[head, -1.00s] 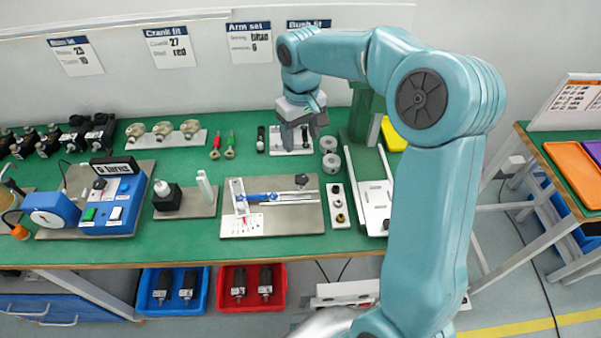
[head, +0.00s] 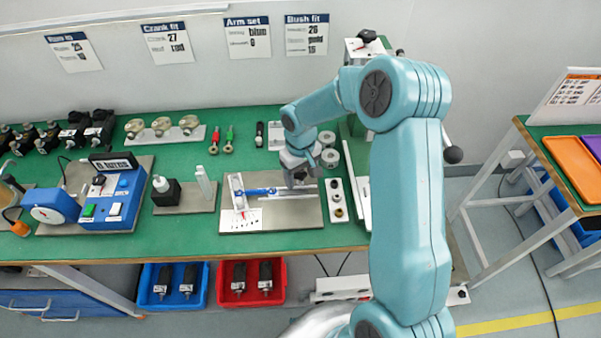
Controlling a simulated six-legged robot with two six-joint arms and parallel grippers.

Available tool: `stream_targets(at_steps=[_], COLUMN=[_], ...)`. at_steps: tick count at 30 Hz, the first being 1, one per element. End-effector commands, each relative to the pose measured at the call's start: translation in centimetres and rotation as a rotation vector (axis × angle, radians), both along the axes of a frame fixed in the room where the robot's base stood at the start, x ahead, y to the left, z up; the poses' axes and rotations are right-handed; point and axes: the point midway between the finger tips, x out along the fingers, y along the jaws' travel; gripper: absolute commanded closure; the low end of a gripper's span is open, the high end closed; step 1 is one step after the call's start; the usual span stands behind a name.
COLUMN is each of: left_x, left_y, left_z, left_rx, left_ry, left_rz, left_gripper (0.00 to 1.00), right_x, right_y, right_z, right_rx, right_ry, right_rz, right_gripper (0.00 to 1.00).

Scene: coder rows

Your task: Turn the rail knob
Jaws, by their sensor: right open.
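The grey fixture plate (head: 285,218) lies near the bench's front edge. On it are a blue arm piece (head: 260,191), a metal rail (head: 290,197) and a white scale card (head: 240,220) with red marks. The black rail knob, at the right end of the rail, is now hidden behind my gripper. My right gripper (head: 298,184) reaches down over that right end with its jaws open. I cannot tell whether the fingers touch the knob. My left gripper is not in view.
A white strip with bushes (head: 337,213) stands just right of the plate. Grey rings (head: 329,158) and the green press (head: 354,150) are close behind my right gripper. A slide holder (head: 204,185) stands to the left.

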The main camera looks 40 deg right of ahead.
Motion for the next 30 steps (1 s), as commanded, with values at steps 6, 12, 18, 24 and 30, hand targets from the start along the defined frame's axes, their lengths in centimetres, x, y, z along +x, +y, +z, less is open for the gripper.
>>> stream_targets(at_steps=[6, 12, 18, 24, 30], left_x=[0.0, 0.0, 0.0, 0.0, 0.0], left_y=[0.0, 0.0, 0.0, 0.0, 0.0], left_z=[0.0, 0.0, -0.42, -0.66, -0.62], left_rx=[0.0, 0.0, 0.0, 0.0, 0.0], left_ry=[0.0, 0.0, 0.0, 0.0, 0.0], left_rz=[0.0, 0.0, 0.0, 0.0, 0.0], left_gripper=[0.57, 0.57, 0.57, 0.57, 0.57], right_x=[0.03, 0.02, 0.03, 0.04, 0.03], right_y=[-0.02, -0.01, -0.01, -0.02, -0.02], right_z=[-0.03, -0.01, -0.14, -0.02, 0.04], right_rx=[0.0, 0.0, -0.001, -0.001, -0.001], right_ry=[-0.001, 0.0, -0.001, -0.001, -0.001], right_rz=[0.0, 0.0, 0.079, 0.213, 0.221], right_gripper=[0.36, 0.91, 0.91, 0.91, 0.91])
